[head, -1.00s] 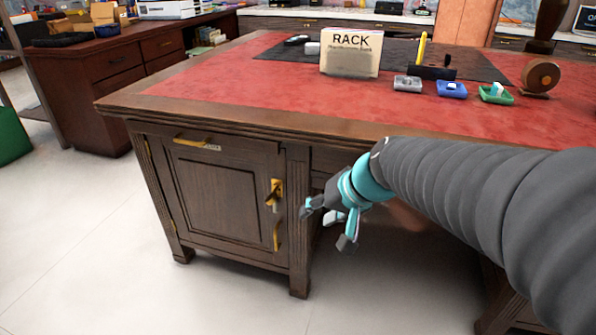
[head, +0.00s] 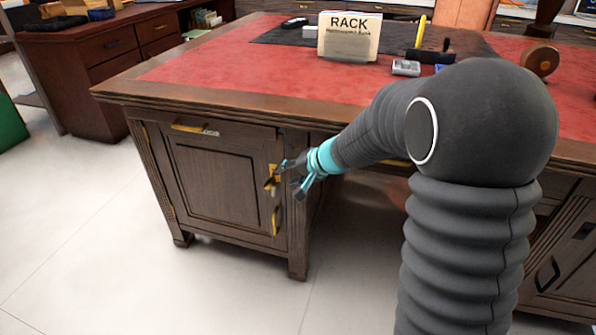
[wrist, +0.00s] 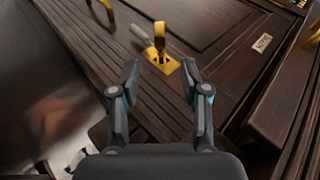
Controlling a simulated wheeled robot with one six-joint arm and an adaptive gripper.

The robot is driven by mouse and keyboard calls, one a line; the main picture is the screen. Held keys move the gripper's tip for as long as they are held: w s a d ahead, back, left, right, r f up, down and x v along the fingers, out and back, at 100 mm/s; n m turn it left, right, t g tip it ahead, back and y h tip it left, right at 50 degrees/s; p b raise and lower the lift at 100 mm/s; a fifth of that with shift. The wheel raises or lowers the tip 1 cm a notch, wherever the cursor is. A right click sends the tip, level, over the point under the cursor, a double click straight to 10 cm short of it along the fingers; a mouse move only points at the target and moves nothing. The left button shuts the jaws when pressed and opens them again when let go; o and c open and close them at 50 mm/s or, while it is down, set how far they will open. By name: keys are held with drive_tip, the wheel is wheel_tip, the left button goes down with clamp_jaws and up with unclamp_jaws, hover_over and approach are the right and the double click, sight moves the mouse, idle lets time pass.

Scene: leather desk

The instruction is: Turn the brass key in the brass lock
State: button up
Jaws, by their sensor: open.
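The brass key (wrist: 159,36) stands out from the brass lock plate (wrist: 164,63) on the dark wooden cabinet door. A grey piece lies beside the key, to its left in the wrist view. In the head view the brass lock (head: 275,171) is near the door's right edge, partly covered by my gripper. My gripper (wrist: 160,72) is open and empty, facing the door. Its two fingertips frame the lock plate in the wrist view, with the key beyond them. I see no contact with the key.
The desk top (head: 210,72) overhangs the door. The RACK box (head: 349,38) stands on it. The floor left of the desk is clear.

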sight(274, 181)
drive_tip(key=x, duration=0.9)
drive_tip(key=shift+w+a+f, duration=0.1)
drive_tip(key=shift+f, duration=0.05)
clamp_jaws()
